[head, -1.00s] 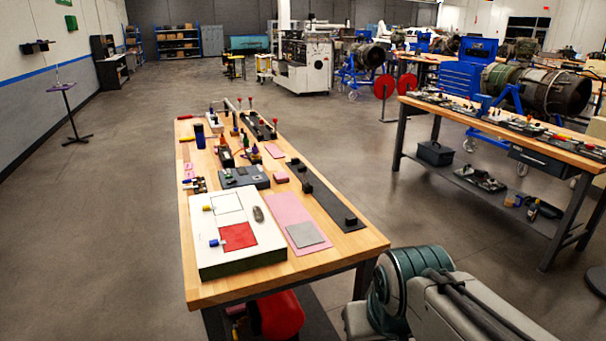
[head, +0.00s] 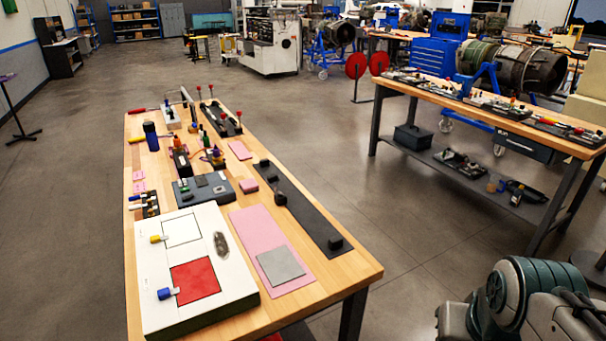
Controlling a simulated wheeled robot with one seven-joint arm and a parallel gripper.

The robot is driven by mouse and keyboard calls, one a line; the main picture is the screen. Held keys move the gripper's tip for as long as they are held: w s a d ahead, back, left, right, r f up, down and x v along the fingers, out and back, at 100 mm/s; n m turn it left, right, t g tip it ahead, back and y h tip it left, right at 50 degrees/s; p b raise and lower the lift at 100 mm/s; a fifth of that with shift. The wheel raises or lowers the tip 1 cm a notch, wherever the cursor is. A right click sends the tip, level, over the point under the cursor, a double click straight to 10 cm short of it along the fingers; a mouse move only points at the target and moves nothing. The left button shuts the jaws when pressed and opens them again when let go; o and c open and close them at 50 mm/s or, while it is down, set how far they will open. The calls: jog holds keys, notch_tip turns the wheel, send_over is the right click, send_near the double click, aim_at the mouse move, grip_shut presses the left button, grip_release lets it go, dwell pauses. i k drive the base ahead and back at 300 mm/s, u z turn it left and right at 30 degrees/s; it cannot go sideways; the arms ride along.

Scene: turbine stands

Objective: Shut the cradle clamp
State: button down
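I cannot tell for sure which part is the cradle clamp. On the near wooden bench (head: 345,276), a long dark plate (head: 305,212) carries upright black blocks at both ends. Behind it, a black fixture with red-knobbed levers (head: 220,119) stands at the bench's far end; it is too small to tell whether anything on it is open or shut. Blue stands further back hold turbine engines, one of them a large engine (head: 515,65) at the right. My gripper is not in view; only part of my arm shows at the lower right.
A white box with a red square panel (head: 195,278) fills the bench's near left. Pink mats, a grey square plate (head: 280,265) and a dark blue-grey case (head: 202,187) lie beside it. A second bench (head: 560,137) stands at the right. Open floor lies between the benches.

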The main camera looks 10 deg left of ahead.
aim_at(274, 178)
jog(key=i, duration=0.65)
jog(key=u, duration=0.85)
jog(key=i, duration=0.5)
jog(key=u, duration=0.55)
